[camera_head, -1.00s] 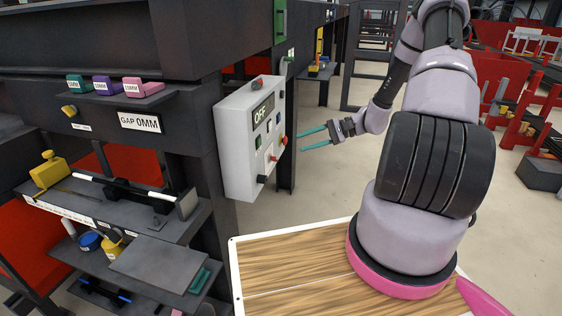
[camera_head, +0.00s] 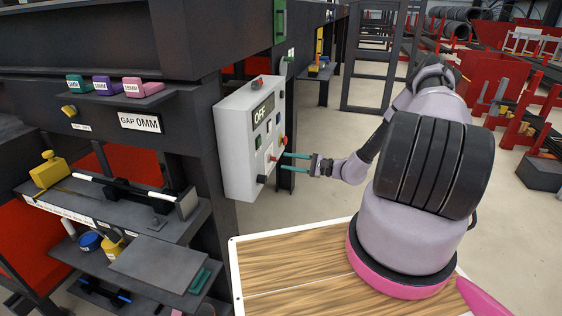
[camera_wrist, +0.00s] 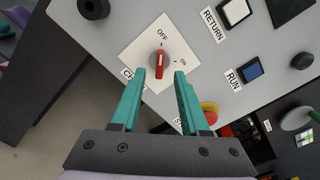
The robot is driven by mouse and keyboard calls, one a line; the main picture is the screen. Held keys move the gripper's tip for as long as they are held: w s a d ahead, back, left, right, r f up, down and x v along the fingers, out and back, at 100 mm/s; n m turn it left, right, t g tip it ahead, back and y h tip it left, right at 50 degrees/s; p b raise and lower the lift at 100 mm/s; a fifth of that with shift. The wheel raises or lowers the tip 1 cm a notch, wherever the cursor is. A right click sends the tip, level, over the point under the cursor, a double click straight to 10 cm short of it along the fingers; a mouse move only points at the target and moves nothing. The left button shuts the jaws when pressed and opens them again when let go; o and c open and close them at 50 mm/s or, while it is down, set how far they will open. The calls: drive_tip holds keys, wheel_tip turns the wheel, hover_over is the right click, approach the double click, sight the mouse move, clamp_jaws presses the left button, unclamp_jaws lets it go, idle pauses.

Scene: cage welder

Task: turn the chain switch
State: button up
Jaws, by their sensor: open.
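The chain switch (camera_wrist: 160,63) is a red-handled rotary knob on a white plate marked OFF and ON, with a partly hidden label starting "CH". In the wrist view its red handle points roughly along the fingers, and the OFF mark is above it. In the head view the switch (camera_head: 273,158) shows small and red on the grey control box (camera_head: 237,150). My gripper (camera_wrist: 160,78) has two teal fingers, open, one on each side of the knob's lower end. It also shows in the head view (camera_head: 284,162), close to the box's face. Whether the fingers touch the knob cannot be told.
A RETURN button (camera_wrist: 234,12), a blue RUN button (camera_wrist: 250,70) and a red-and-yellow stop button (camera_wrist: 209,113) surround the switch. The box display (camera_head: 263,111) reads OFF. A dark post (camera_head: 288,120) stands behind the box. Open floor (camera_head: 330,190) lies to the right.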

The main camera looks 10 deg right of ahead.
sight(277, 160)
drive_tip(key=shift+x, duration=1.75)
clamp_jaws()
